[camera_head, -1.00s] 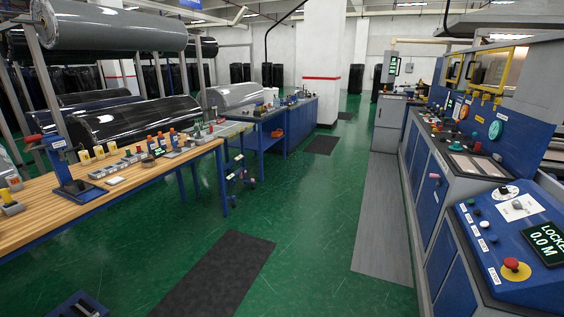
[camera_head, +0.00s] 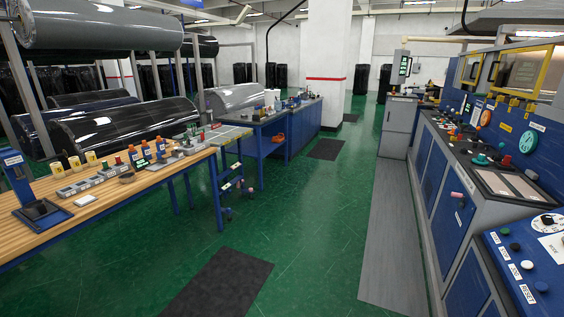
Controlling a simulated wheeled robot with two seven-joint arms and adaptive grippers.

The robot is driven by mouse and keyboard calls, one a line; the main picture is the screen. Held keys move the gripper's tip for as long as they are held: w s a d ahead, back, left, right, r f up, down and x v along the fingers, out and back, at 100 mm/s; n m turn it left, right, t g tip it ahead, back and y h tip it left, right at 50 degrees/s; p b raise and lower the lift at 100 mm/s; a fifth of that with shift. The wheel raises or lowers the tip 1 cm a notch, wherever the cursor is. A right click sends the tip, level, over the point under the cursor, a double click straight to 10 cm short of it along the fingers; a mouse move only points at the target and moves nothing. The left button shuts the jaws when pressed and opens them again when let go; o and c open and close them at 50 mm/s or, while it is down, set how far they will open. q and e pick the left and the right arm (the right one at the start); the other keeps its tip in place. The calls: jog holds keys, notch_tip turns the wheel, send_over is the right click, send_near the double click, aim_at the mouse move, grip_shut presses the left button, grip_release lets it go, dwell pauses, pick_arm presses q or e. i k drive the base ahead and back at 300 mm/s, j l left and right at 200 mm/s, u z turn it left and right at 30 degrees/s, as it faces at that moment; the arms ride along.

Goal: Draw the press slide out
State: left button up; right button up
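Neither of my grippers shows in the head view. I cannot tell for sure which part is the press slide. A small blue bench press (camera_head: 38,208) with a dark base stands on the wooden bench at the left. A long blue and grey machine (camera_head: 432,165) runs along the right side, with yellow-framed windows (camera_head: 532,72) and a pink-ended handle (camera_head: 458,195) on its front. Light flat plates (camera_head: 505,183) lie in its top. A blue control panel (camera_head: 528,262) with buttons is cut off at the lower right.
The wooden bench (camera_head: 120,190) with small parts borders the left, and wrapped rolls (camera_head: 125,130) lie behind it. A blue workbench (camera_head: 290,135) and a white pillar (camera_head: 325,60) stand ahead. The green floor (camera_head: 310,220) between is open, with a dark mat (camera_head: 218,285) and grey strip (camera_head: 393,240).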

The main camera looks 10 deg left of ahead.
aim_at(35, 210)
jog(key=i, duration=0.8)
jog(key=i+u, duration=0.2)
jog(key=i, duration=0.2)
jog(key=i+l+u, duration=0.2)
jog(key=i, duration=0.2)
jog(key=i+l+u, duration=0.15)
jog(key=i+u, duration=0.3)
jog(key=i+l+u, duration=0.2)
jog(key=u, duration=0.2)
jog(key=i+l+u, duration=0.25)
jog(key=l+u, duration=0.2)
jog(key=i+l+u, duration=0.25)
jog(key=l+u, duration=0.15)
jog(key=i+l+u, duration=0.2)
jog(key=l, duration=0.25)
jog(key=l+u, duration=0.25)
jog(key=l, duration=0.15)
